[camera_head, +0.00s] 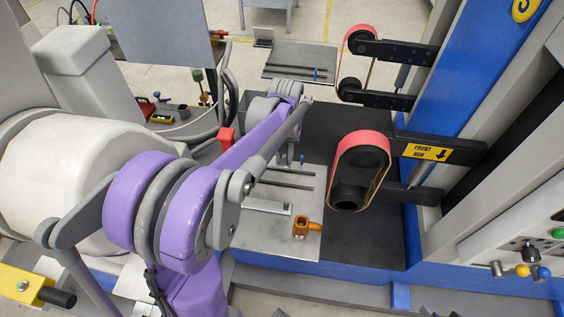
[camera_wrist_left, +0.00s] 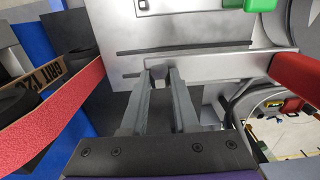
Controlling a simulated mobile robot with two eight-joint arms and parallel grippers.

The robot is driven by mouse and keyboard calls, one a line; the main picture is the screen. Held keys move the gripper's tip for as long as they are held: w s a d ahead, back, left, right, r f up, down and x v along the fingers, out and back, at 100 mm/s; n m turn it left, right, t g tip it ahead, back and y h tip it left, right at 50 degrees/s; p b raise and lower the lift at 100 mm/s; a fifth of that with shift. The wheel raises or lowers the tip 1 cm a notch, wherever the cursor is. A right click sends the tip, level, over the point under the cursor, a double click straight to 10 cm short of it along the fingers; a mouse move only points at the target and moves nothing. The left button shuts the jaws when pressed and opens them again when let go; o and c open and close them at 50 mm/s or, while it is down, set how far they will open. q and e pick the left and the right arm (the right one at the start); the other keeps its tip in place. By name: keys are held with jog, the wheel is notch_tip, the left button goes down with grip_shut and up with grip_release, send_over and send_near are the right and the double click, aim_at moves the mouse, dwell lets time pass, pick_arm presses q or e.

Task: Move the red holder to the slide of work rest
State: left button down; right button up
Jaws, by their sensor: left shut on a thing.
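The red holder (camera_wrist_left: 298,82) has a red end at the right of the left wrist view and a long silver bar reaching left from it. In the head view its red end (camera_head: 226,137) shows just beyond my purple arm, which hides the bar. My left gripper (camera_wrist_left: 161,76) is shut on the grey end of the bar. The work rest (camera_head: 308,185) is a silver plate with dark slots; it also shows in the left wrist view (camera_wrist_left: 212,22), behind the bar. I cannot tell whether the bar touches the plate. My right gripper is not in view.
A red sanding belt (camera_head: 372,140) on a black arm stands close to the right of the plate. An orange part (camera_head: 301,228) and a silver bar (camera_head: 262,206) lie on the plate. A blue machine column (camera_head: 432,85) rises at right. A second slotted plate (camera_head: 300,60) stands behind.

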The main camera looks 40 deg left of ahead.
pick_arm(q)
jog(key=shift+w+a+f+b, duration=0.3)
jog(key=shift+w+f+b, duration=0.25)
jog(key=shift+f+b, duration=1.05)
jog(key=shift+w+a+f+b, duration=0.25)
jog(key=shift+w+f+b, duration=0.4)
jog(key=shift+f, duration=1.9)
jog(key=shift+w+a+f+b, duration=0.35)
jog(key=shift+f+b, duration=0.9)
jog(key=shift+f, duration=0.8)
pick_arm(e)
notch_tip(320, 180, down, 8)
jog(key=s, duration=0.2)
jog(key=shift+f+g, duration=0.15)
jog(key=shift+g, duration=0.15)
pick_arm(q)
jog(key=shift+f, duration=0.3)
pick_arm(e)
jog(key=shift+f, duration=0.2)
pick_arm(q)
jog(key=c, duration=0.6)
grip_release()
jog(key=shift+d, duration=0.1)
